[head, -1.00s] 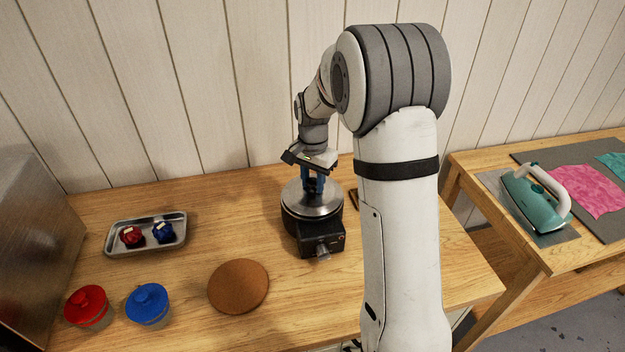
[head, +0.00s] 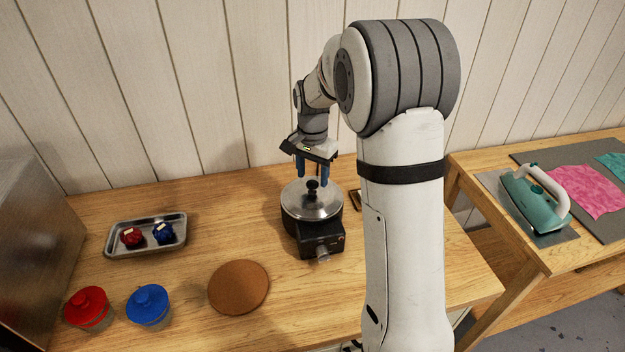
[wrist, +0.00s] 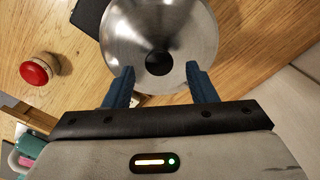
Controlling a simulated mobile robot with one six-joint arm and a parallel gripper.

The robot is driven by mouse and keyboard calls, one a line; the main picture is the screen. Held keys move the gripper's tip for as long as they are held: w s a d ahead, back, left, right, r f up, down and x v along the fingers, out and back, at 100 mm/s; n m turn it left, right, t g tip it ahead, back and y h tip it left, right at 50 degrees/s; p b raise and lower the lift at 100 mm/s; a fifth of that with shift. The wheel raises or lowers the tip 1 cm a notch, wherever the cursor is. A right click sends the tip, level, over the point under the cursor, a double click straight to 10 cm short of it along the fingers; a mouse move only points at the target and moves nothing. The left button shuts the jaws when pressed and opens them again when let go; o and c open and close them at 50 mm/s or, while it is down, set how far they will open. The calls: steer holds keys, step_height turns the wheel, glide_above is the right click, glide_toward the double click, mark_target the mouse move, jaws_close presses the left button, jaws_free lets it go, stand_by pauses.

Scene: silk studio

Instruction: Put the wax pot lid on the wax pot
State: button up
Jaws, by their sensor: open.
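The wax pot lid (head: 322,204), a silver disc with a black knob, lies on top of the black wax pot (head: 303,229) and covers its opening. It looks level. My gripper (head: 313,178) is above the lid, open and empty, with its blue fingers apart and clear of the knob. In the wrist view the lid (wrist: 186,28) and its black knob lie beyond the open fingertips of my gripper (wrist: 160,77). The pot's inside is hidden under the lid.
A cork mat (head: 238,287) lies in front of the pot. A metal tray (head: 118,247) with a red and a blue item is at left, behind a red-lidded jar (head: 88,307) and a blue-lidded jar (head: 148,305). A red button (wrist: 35,71) shows in the wrist view.

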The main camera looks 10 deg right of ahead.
mark_target(313, 182)
step_height(313, 182, up, 9)
steer(key=b, duration=0.1)
steer(key=s+n+t, duration=0.3)
steer(key=s+n, duration=0.6)
steer(key=s, duration=1.9)
steer(key=shift+a+f+t, duration=0.15)
steer(key=shift+f+t, duration=0.15)
steer(key=shift+f, duration=0.1)
steer(key=shift+w+f, duration=0.1)
steer(key=shift+f+b, duration=0.6)
steer(key=shift+b, duration=0.05)
steer(key=shift+c, duration=0.4)
